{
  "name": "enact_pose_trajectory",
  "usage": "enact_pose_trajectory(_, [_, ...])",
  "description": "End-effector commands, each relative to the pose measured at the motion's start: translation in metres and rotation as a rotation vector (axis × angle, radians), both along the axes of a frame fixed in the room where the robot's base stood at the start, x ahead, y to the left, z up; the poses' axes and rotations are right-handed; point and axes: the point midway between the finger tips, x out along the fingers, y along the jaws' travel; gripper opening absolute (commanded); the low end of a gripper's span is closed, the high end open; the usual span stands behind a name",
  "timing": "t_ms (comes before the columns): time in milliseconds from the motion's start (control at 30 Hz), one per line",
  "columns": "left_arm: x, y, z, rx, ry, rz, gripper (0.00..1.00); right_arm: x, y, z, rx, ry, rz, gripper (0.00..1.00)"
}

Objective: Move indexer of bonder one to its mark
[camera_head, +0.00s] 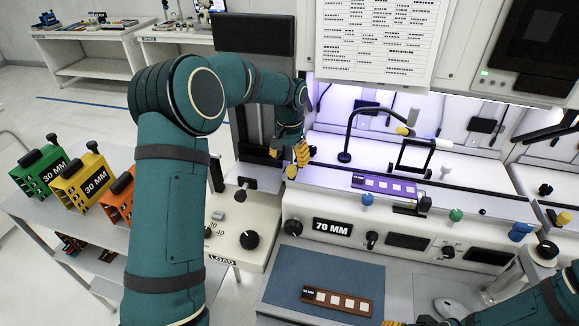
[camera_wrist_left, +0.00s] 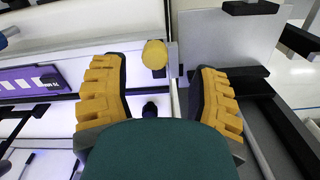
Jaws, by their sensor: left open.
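The bonder (camera_head: 300,205) with the 70 MM label stands in front of me. A round yellow knob (camera_head: 291,172) sits at the left end of its lit work area, perhaps the indexer's handle; I cannot make out its mark. My left gripper (camera_head: 289,152) is open just above this knob. In the left wrist view the yellow knob (camera_wrist_left: 154,55) shows in the gap between the spread yellow fingers of the left gripper (camera_wrist_left: 160,95), touching neither. My right gripper (camera_head: 395,322) only just shows at the bottom edge; its jaws cannot be judged.
A purple strip (camera_head: 384,185) lies on the bonder's track, below a black gooseneck lamp (camera_head: 349,135). A brown strip (camera_head: 337,301) lies on the blue mat (camera_head: 300,262). Green, yellow and orange magazines stand on the left shelf. A monitor (camera_head: 252,34) hangs above.

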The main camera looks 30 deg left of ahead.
Motion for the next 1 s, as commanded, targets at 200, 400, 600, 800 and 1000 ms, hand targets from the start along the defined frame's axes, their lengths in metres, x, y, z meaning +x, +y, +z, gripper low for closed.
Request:
enact_pose_trajectory(200, [0.0,0.0,0.045,0.0,-0.003,0.001,0.61,0.0,0.0,0.0,0.0,0.0,0.0,0.47])
enact_pose_trajectory(400, [0.0,0.001,0.069,0.0,0.0,0.0,0.61,0.0,0.0,0.0,0.0,0.0,0.0,0.47])
enact_pose_trajectory(600, [-0.001,0.001,0.075,0.0,0.001,0.0,0.61,0.0,0.0,0.0,0.0,0.0,0.0,0.47])
enact_pose_trajectory(800, [-0.001,0.001,0.075,0.0,0.001,0.0,0.61,0.0,0.0,0.0,0.0,0.0,0.0,0.47])
enact_pose_trajectory(1000, [-0.001,0.001,0.074,0.0,0.002,0.001,0.61,0.0,0.0,0.0,0.0,0.0,0.0,0.47])
